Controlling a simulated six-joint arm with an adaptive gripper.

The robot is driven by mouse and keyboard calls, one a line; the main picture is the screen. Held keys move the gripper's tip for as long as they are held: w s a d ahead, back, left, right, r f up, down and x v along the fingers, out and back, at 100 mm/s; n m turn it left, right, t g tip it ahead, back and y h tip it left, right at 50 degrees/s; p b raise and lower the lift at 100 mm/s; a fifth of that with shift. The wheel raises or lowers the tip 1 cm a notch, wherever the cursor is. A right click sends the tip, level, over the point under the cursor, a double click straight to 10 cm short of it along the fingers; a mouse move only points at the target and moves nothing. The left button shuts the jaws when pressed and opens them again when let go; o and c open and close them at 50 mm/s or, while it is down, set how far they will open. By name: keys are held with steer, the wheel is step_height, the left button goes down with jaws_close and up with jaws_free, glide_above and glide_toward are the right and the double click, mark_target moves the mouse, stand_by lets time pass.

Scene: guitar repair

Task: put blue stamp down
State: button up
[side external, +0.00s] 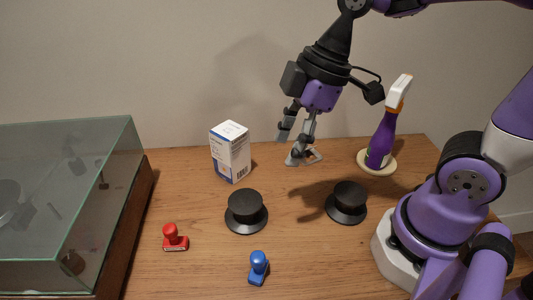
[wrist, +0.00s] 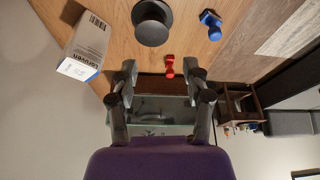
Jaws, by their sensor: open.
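My gripper (side external: 297,150) is open and empty above the back of the table, well apart from the blue stamp. In the wrist view my gripper's two fingers (wrist: 160,78) are spread with nothing held between them. A red stamp (side external: 174,238) stands on the table to the left of the blue stamp, and it shows beyond the fingers in the wrist view (wrist: 169,66).
A white box (side external: 230,152) stands at the back. Two black hat-shaped pieces (side external: 246,211) (side external: 347,202) sit mid-table. A purple spray bottle (side external: 384,137) stands on a round pad at the back right. A glass-covered case (side external: 75,210) fills the left. The table between the stamps is clear.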

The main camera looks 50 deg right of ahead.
steer(key=s+d+r+m+t+h, duration=0.1)
steer(key=s+d+m+t+h, duration=0.1)
steer(key=d+m, duration=0.5)
steer(key=shift+d+r+m+t+h, duration=0.25)
steer(key=shift+m+t+h, duration=0.3)
steer(key=shift+m, duration=1.25)
